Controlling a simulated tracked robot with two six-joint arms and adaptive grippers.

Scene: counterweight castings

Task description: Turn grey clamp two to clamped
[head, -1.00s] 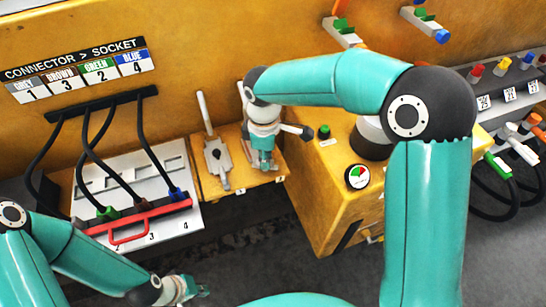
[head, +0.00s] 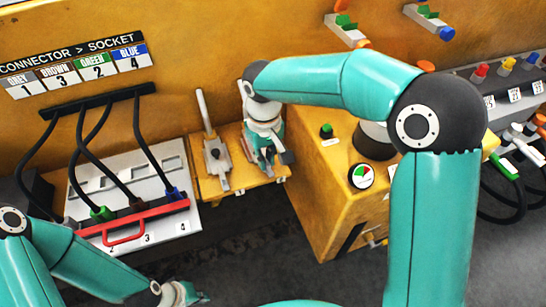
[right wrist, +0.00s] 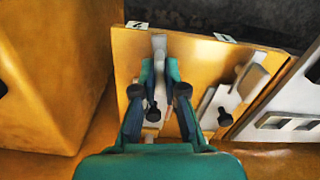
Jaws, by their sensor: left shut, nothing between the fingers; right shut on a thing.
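Two grey clamps stand side by side on a yellow shelf (head: 208,190). The left one (head: 216,158) has its grey lever standing upright, and its base also shows at the right in the right wrist view (right wrist: 240,88). The right one is mostly hidden by my right gripper (head: 266,152) in the head view. In the right wrist view its grey lever (right wrist: 159,44) lies between the fingers of my right gripper (right wrist: 160,68), pointing toward the labelled shelf edge. The right gripper is shut on this lever. My left gripper (head: 180,294) is shut and empty at the bottom, partly cut off.
A white socket panel (head: 172,160) with plugged cables and a red bar (head: 130,225) stands left of the clamps. A yellow box with a gauge (head: 361,176) and a green knob (head: 326,130) stands close on the right. The dark floor in front is clear.

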